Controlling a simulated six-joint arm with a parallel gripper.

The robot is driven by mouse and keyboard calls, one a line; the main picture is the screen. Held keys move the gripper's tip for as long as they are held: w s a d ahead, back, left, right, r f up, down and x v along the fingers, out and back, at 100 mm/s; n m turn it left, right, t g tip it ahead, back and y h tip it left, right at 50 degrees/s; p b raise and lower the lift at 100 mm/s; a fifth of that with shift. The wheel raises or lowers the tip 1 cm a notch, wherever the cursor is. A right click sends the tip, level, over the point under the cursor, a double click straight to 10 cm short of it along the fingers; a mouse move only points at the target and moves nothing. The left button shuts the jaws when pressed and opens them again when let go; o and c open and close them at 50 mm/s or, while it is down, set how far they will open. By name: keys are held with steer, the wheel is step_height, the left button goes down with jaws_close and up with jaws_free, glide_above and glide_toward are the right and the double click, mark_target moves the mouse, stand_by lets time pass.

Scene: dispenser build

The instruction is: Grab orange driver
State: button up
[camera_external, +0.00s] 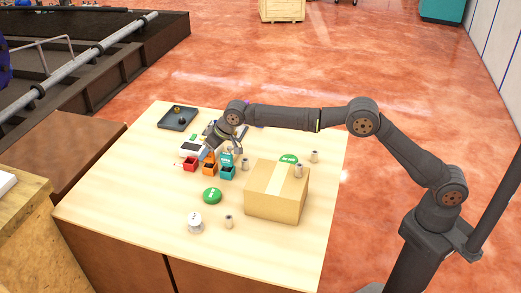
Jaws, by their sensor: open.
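A small orange block-like part (210,169) stands on the table between a red one (190,165) and a teal one (227,173); it is the only orange item I can make out, and I cannot tell whether it is the driver. My gripper (223,149) is open and points down just behind and above the orange and teal parts. It is small in the picture, and I cannot tell whether it touches anything. My wrist hides some of the table behind it.
A cardboard box (262,205) stands right of the row. Green discs (212,196) and several small pale cylinders (228,222) stand around. A white device (193,149) and a dark tray (170,124) lie further back. The front left of the table (125,205) is clear.

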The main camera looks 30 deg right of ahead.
jaws_close()
